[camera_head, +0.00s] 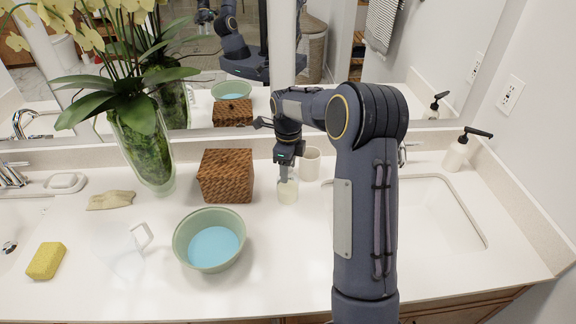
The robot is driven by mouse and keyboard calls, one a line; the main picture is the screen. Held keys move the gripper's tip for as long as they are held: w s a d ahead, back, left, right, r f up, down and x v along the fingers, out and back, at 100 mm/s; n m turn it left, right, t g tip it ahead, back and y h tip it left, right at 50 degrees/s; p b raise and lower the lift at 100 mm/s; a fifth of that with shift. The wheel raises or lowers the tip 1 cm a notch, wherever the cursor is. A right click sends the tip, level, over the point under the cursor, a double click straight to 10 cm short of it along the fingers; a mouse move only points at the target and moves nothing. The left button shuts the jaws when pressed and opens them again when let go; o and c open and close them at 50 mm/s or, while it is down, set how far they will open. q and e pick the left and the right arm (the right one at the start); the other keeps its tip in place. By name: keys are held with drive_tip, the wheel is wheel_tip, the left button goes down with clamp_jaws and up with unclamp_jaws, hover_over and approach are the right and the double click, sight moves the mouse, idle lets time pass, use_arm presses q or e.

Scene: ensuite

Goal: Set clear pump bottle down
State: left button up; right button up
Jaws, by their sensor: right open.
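A small pale, see-through bottle (288,192) stands upright on the white counter, right of the brown woven box. Its top is hidden by my right gripper (286,172), so I cannot see its pump. My right gripper points down over the bottle's top, with its open jaws around or just above it; I cannot tell if they touch. My left gripper is not in view. Another pump bottle (455,156), white with a black pump, stands at the back right by the wall.
A woven box (226,176), a cup (309,163) and a green bowl (181,238) surround the bottle. A tall orchid vase (148,160) stands at back left, a yellow sponge (46,261) at front left. A sink (440,215) is at right.

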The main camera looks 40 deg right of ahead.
wheel_tip(320, 180, up, 12)
drive_tip(key=shift+f+b, duration=0.15)
drive_tip(key=shift+b, duration=0.2)
drive_tip(key=shift+r, duration=0.35)
drive_tip(key=shift+s+r, duration=0.1)
drive_tip(key=shift+s, duration=0.1)
drive_tip(key=s+a+r+n+t+y, duration=0.1)
drive_tip(key=s+a+n+t, duration=0.1)
drive_tip(key=s+a+n, duration=0.45)
drive_tip(key=s+a+r+n+t+y, duration=0.1)
drive_tip(key=s+a+n+y, duration=0.15)
drive_tip(key=s+n, duration=0.6)
drive_tip(key=s+a+f+n+t, duration=0.1)
drive_tip(key=s+a+f+n, duration=0.2)
drive_tip(key=s+a+n, duration=0.2)
drive_tip(key=s+a+f+n+t, duration=0.1)
drive_tip(key=s+a+f+n, duration=0.2)
drive_tip(key=s+a+n, duration=0.2)
drive_tip(key=s+n, duration=0.2)
drive_tip(key=shift+s+f+t, duration=0.3)
drive_tip(key=shift+s, duration=0.1)
